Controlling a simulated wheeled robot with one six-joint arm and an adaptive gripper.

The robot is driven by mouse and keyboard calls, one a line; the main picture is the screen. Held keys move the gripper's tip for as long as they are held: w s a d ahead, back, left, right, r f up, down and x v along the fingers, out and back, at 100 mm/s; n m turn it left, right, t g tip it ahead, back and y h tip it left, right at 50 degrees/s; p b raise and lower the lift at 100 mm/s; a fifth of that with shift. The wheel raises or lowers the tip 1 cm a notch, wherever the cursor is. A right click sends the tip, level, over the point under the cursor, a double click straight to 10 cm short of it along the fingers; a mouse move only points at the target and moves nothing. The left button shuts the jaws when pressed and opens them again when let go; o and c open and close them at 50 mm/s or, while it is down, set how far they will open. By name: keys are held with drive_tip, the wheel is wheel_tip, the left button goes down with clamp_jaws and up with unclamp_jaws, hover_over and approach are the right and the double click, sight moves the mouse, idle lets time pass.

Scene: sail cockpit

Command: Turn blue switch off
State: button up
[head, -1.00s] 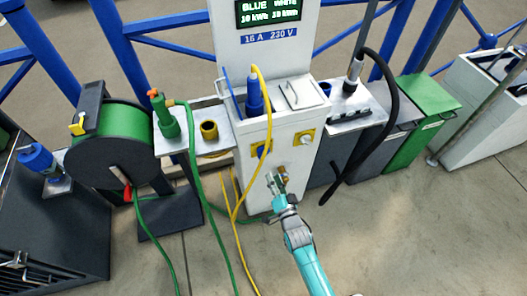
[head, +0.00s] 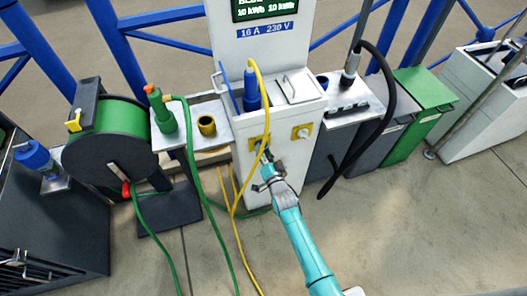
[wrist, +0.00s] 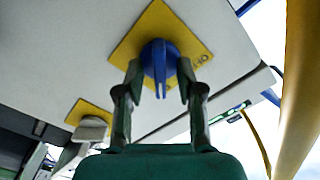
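The blue switch (wrist: 159,62) is a rotary knob on a yellow square plate (wrist: 185,28) on the white power post's front. In the wrist view its handle runs up and down the picture. Dark lettering shows at the plate's right side. My gripper (wrist: 159,78) is open, one finger on each side of the knob. Small gaps seem to show, but I cannot tell if either finger touches. In the head view my gripper (head: 268,160) is at the post's front and hides most of the knob; part of the yellow plate (head: 256,143) shows.
A second yellow plate with a white switch (head: 302,132) sits to the right on the post (head: 300,165). A yellow cable (head: 268,105) hangs in front of the post, close to my gripper. A green hose reel (head: 110,135) stands left.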

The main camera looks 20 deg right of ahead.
clamp_jaws()
drive_tip(key=shift+n, duration=0.3)
drive_tip(key=shift+a+n, duration=0.1)
drive_tip(key=shift+n, duration=8.5)
